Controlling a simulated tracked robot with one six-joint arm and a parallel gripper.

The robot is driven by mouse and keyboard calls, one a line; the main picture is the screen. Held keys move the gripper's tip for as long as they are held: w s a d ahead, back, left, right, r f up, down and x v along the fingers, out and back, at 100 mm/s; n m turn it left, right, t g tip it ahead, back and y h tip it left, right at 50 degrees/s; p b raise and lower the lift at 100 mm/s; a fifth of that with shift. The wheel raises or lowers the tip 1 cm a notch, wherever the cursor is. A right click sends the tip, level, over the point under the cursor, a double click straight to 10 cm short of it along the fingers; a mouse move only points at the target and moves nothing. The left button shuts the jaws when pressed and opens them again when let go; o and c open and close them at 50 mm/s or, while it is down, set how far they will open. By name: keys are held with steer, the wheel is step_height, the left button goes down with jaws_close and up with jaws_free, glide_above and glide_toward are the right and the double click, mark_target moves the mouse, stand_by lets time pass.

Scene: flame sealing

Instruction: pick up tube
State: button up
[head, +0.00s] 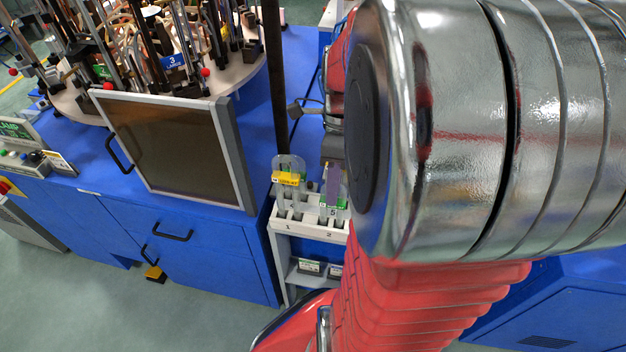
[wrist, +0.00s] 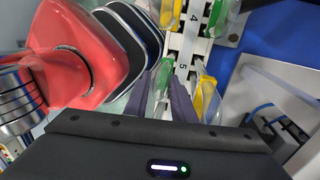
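My gripper (wrist: 170,72) has two purple fingers pointing down at the white tube rack. A gap shows between them, and a clear tube (wrist: 164,85) stands in or just beside that gap; contact cannot be made out. In the head view, a purple finger (head: 333,184) reaches down to the rack's right part, close to a clear tube with a green mark (head: 325,206). A clear tube with a yellow label (head: 289,179) stands upright to the left, and a yellow-marked tube shows right of the fingers in the wrist view (wrist: 208,98). My arm hides the rack's right end.
The numbered white rack (head: 297,225) stands on a small shelf stand beside a blue cabinet (head: 210,250). A framed dark panel (head: 170,145) and a dark vertical post (head: 274,75) are to the left. More green-marked tubes (wrist: 217,15) stand further along the rack.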

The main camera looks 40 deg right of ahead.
steer(key=shift+c, duration=0.5)
jaws_close()
steer(key=shift+r, duration=0.1)
step_height(320, 180, up, 10)
steer(key=shift+f, duration=0.1)
stand_by(0.4)
stand_by(0.5)
